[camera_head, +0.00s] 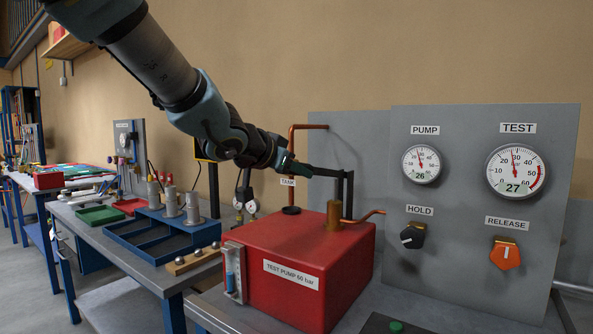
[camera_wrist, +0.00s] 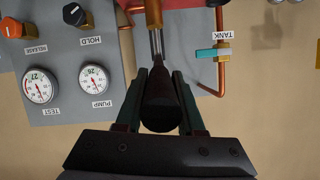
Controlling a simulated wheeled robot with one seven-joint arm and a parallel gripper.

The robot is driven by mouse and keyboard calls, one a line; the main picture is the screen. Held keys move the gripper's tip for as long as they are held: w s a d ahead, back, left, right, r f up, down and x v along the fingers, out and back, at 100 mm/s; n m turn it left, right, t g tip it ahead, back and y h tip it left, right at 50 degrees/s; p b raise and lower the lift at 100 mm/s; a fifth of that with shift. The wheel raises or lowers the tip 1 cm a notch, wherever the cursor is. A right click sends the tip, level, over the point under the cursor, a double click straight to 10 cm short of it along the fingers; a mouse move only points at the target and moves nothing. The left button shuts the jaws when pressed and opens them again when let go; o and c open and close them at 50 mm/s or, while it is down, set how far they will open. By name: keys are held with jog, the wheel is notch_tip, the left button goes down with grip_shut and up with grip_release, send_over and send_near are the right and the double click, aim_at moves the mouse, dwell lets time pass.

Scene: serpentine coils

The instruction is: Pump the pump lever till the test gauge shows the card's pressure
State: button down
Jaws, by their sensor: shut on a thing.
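The red test pump (camera_head: 300,265), labelled 60 bar, stands on the bench with a brass cylinder (camera_head: 334,216) on top. The dark pump lever (camera_head: 325,172) extends left above it towards my gripper (camera_head: 293,166). In the wrist view my gripper (camera_wrist: 162,78) is shut around the lever's dark grip (camera_wrist: 160,105); its steel rod runs to the brass part. The test gauge (camera_head: 516,172) reads 27 and the pump gauge (camera_head: 421,164) reads 26. I cannot make out a card with a pressure on it.
A grey panel (camera_head: 460,240) right of the pump carries the black HOLD knob (camera_head: 412,236) and orange RELEASE knob (camera_head: 505,254). A teal valve handle (camera_wrist: 213,53) sits on the copper TANK pipe close to my gripper. A blue tray (camera_head: 150,240) stands left.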

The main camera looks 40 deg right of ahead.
jog(key=shift+a+f+t+h+b, duration=0.1)
jog(key=shift+f+h+b, duration=0.6)
jog(key=shift+b, duration=1.6)
jog(key=shift+a+f+t+h+b, duration=0.1)
jog(key=shift+f+b, duration=1.1)
jog(key=shift+b, duration=1.15)
jog(key=shift+a+f+t+h+b, duration=0.1)
jog(key=shift+f+h+b, duration=0.6)
jog(key=shift+b, duration=1.6)
jog(key=shift+f+y, duration=0.3)
jog(key=shift+f, duration=0.05)
jog(key=c, duration=0.5)
grip_release()
jog(key=shift+r, duration=0.1)
jog(key=p+v, duration=0.1)
jog(key=v, duration=0.9)
jog(key=shift+s+a, duration=0.2)
jog(key=shift+a, duration=0.15)
